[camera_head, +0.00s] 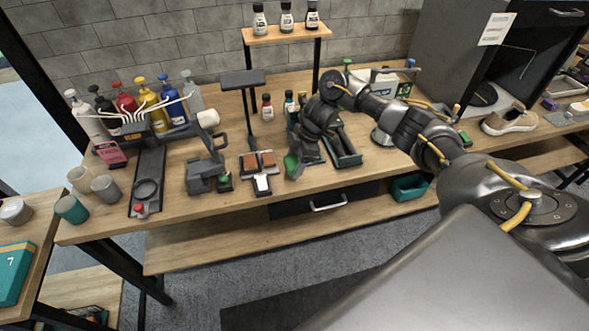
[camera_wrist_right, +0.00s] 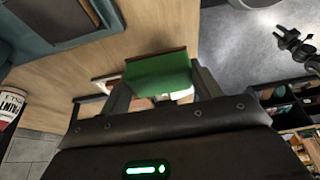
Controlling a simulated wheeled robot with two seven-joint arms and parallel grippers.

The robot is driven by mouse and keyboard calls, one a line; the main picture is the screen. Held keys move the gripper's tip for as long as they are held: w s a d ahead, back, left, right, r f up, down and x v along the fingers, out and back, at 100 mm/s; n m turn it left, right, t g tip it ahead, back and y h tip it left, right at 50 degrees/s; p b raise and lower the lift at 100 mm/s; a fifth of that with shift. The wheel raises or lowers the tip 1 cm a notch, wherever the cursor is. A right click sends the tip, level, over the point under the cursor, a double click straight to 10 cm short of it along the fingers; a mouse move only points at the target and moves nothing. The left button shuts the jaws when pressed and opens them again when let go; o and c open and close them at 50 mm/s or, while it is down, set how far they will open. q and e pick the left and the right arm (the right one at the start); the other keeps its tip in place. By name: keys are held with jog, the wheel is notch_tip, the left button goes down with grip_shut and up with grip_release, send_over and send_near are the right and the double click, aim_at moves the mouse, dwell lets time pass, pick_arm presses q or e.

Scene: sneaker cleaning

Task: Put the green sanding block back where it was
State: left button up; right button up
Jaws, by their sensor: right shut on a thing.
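The green sanding block (camera_wrist_right: 158,74) is between the two fingers of my right gripper (camera_wrist_right: 160,92), which is shut on it. In the head view the green block (camera_head: 291,165) shows at the left side of the right gripper (camera_head: 299,160), over the front part of the bench. How far it is above the bench top I cannot tell. Just left of it stands a small dark holder (camera_head: 262,186) with two brown blocks (camera_head: 257,160) and a white piece. My left gripper is not in view.
A dark tray (camera_head: 345,158) lies right of the gripper. A black lamp-like stand (camera_head: 243,79) rises behind the holder. A grey tool (camera_head: 203,170) and several cups (camera_head: 105,187) stand to the left. Below the bench are a drawer (camera_head: 325,203) and a teal bin (camera_head: 409,187).

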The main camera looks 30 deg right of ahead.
jog(key=shift+w+d+f, duration=0.1)
jog(key=shift+w+f, duration=0.1)
jog(key=shift+f, duration=1.65)
jog(key=shift+f, duration=0.2)
jog(key=o, duration=0.9)
